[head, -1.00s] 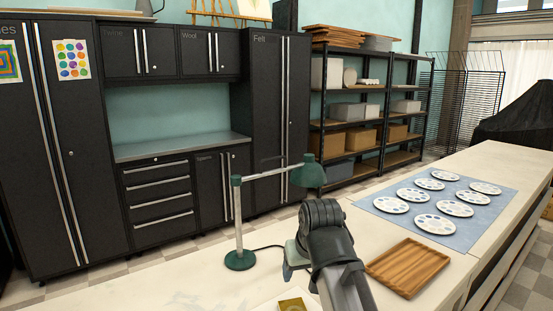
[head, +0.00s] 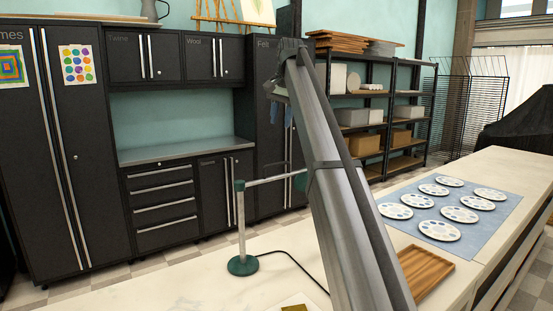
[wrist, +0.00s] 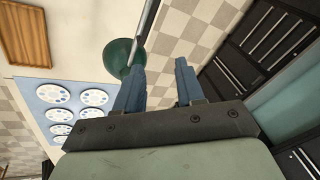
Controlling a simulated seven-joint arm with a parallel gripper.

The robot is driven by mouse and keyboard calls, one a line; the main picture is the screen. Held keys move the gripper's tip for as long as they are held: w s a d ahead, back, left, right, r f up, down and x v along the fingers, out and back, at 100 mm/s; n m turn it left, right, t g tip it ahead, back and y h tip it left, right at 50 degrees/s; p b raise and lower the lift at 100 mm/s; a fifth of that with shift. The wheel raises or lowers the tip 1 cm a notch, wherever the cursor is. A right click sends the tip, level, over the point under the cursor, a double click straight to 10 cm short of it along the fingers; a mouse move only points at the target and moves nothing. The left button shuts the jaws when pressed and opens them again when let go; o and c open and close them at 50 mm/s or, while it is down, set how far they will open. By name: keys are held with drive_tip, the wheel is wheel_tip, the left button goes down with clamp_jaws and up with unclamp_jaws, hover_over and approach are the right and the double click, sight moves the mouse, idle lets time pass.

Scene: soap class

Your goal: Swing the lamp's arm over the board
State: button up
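The lamp has a round green base (head: 243,265), an upright pale post (head: 241,222) and a pale arm (head: 270,181) reaching right. Its green shade (head: 300,181) is mostly hidden behind my arm in the head view. In the wrist view the shade (wrist: 119,58) shows just beyond the left finger's tip; contact cannot be told. My gripper (wrist: 161,65) is open, with two blue fingers apart and nothing seen held. In the head view my gripper (head: 281,112) is raised above the lamp's arm. The wooden board (head: 427,268) lies right of the lamp, partly hidden by my arm.
A blue mat (head: 468,237) with several white palettes (head: 439,230) lies beyond the board. A black cable (head: 285,255) runs from the lamp's base. A small yellow item (head: 294,308) sits at the bottom edge. Dark cabinets (head: 160,200) stand across the floor.

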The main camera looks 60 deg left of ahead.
sight(276, 164)
drive_tip(key=f+m, duration=0.2)
drive_tip(key=f, duration=0.2)
drive_tip(key=a+f+m, duration=0.1)
drive_tip(key=f+m, duration=0.1)
drive_tip(key=f, duration=0.3)
drive_tip(key=f+m+h, duration=0.1)
drive_tip(key=f+m, duration=0.1)
drive_tip(key=f, duration=0.2)
drive_tip(key=shift+s+a+f+m+g, duration=0.2)
drive_tip(key=shift+s+a+m+g, duration=0.1)
drive_tip(key=shift+s+a, duration=0.05)
drive_tip(key=shift+c, duration=0.3)
clamp_jaws()
idle(0.5)
